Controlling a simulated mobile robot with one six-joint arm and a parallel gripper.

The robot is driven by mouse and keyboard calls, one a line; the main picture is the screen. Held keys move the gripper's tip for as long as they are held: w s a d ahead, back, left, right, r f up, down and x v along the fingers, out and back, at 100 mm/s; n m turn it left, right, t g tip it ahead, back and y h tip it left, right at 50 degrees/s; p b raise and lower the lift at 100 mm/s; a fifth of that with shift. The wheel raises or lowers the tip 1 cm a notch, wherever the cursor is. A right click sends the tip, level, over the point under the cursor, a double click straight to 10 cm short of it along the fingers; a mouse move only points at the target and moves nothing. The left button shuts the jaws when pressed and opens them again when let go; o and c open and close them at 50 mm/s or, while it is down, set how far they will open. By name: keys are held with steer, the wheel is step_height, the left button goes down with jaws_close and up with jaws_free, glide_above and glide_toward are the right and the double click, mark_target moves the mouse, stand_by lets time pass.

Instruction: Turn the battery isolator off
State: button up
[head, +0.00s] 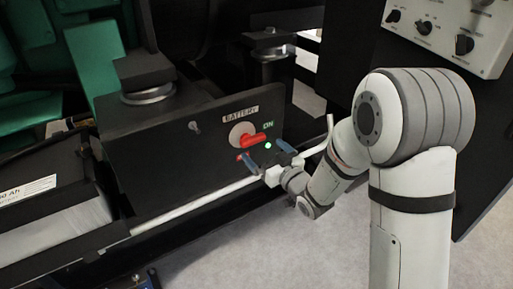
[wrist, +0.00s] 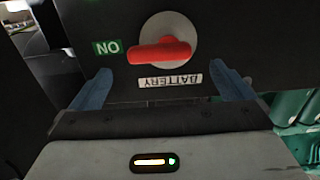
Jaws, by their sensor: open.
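The battery isolator has a red handle (head: 255,139) on a round grey disc (head: 239,130), set on a dark panel under a BATTERY label (head: 240,114). The handle lies roughly level and points right toward a green ON label (head: 268,126). In the wrist view the scene is upside down, and the red handle (wrist: 160,53) points left toward the ON label (wrist: 107,47). My gripper (head: 265,153) is just in front of and below the handle. In the wrist view my gripper (wrist: 163,87) has its blue fingers wide apart, with nothing between them. The fingers do not appear to touch the handle.
A white rail (head: 190,204) runs along the panel's lower edge, close under my gripper. A black-framed battery (head: 75,215) stands at the left. A black mount (head: 268,42) is above right, and a grey control box (head: 450,35) is at upper right.

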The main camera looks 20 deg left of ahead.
mark_target(255, 142)
steer(key=shift+b+x, duration=0.45)
steer(key=shift+x, duration=2.3)
steer(key=shift+c, duration=0.6)
steer(key=c, duration=0.7)
steer(key=shift+d, duration=0.2)
steer(key=shift+c, duration=0.6)
steer(key=shift+a, duration=0.1)
